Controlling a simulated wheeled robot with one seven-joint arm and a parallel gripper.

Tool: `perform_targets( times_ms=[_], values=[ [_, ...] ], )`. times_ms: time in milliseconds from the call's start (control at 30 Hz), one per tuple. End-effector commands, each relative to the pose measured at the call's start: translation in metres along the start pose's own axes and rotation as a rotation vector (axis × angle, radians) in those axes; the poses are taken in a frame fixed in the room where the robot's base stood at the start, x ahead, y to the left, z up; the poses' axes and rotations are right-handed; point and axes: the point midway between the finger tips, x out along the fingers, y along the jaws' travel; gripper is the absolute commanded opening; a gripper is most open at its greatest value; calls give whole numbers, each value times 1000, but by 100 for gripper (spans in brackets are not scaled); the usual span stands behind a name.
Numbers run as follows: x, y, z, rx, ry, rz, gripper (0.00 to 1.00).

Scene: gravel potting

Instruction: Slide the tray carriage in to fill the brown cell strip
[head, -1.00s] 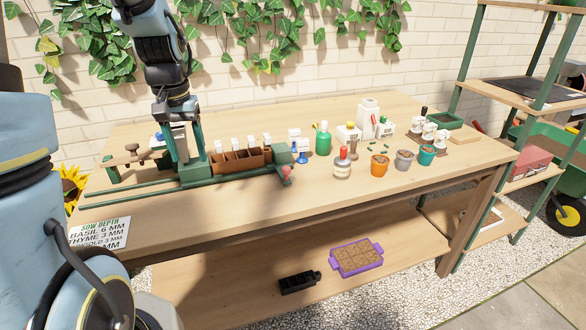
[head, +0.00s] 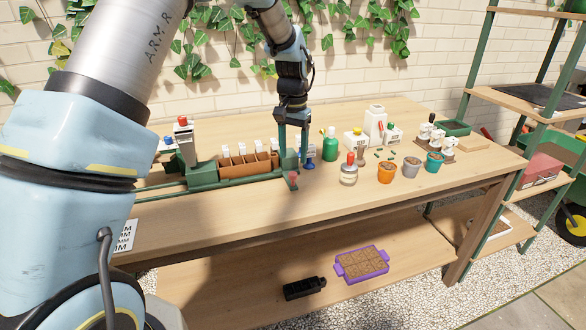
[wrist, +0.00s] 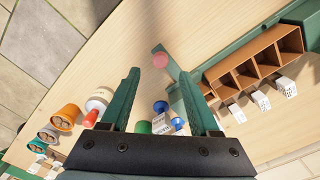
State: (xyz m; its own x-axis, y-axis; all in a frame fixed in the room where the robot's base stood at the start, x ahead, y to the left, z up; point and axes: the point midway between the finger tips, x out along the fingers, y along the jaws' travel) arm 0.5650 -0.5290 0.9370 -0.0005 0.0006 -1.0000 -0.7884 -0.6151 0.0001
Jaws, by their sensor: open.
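The brown cell strip (head: 245,168) sits on the green tray carriage, at the right of the dispenser's green base (head: 203,175). Its open cells also show in the wrist view (wrist: 246,81), at the upper right. A red knob (head: 293,181) is at the right end of the carriage; it shows pink in the wrist view (wrist: 160,60). My gripper (head: 293,158) is at the right end of the strip, pointing down, with the knob just beyond it. In the wrist view its green fingers (wrist: 162,88) are wide apart, with nothing gripped. Contact with the carriage cannot be told.
A red-capped jar (head: 348,170), a green bottle (head: 330,145) and a blue item (head: 310,158) stand close to the right of my gripper. Several pots, including an orange one (head: 386,172), stand farther right. The table's front is clear.

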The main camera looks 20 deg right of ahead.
Motion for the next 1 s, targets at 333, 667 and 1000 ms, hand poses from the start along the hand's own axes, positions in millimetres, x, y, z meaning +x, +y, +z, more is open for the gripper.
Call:
perform_targets(
  times_ms=[333,667,1000],
  values=[
    [52,0,1,-1,-2,0,62],
    [62,0,0,-1,1,0,62],
    [62,-1,0,-1,1,0,34]
  ],
)
